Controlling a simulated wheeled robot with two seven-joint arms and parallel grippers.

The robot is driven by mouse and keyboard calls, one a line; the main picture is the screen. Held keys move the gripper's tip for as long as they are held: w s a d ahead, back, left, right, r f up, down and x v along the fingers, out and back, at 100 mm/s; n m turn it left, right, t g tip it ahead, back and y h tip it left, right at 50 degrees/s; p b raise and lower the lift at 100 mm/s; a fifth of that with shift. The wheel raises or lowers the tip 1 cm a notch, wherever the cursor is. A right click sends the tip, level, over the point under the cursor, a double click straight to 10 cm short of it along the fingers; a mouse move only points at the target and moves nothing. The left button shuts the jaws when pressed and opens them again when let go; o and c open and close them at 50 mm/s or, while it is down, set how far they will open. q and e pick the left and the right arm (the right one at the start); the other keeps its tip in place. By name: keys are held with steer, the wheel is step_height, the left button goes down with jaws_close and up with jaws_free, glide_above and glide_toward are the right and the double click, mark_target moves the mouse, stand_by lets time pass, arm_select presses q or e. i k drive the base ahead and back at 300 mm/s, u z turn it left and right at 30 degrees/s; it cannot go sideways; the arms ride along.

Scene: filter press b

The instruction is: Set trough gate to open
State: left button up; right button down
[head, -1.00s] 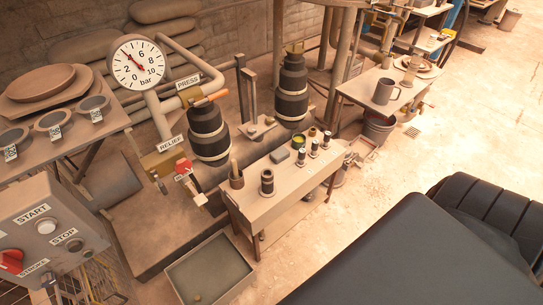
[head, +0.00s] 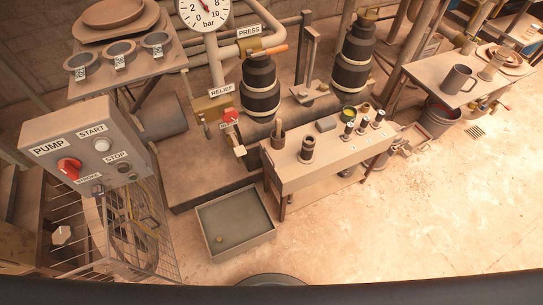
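No part in view carries a readable trough gate label, so I cannot tell for sure which part is the gate. A tall upright metal frame (head: 307,55) with a small plate (head: 310,93) at its foot stands between the two dark banded vessels. A small low metal box (head: 411,141) sits right of the wooden bench. Neither of my grippers shows in the head view.
A pump box (head: 82,135) with START, STOP and a red knob stands at left, above a wire cage (head: 120,235). The red-handled RELIEF valve (head: 230,117) and orange PRESS lever (head: 272,49) are at centre. The bench (head: 325,165) holds small jars. Floor at right (head: 430,220) is clear.

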mark_target(270, 166)
steer(key=u, duration=0.1)
steer(key=k, duration=0.7)
steer(key=z, duration=1.1)
steer(key=i, duration=0.5)
steer(key=z, duration=0.05)
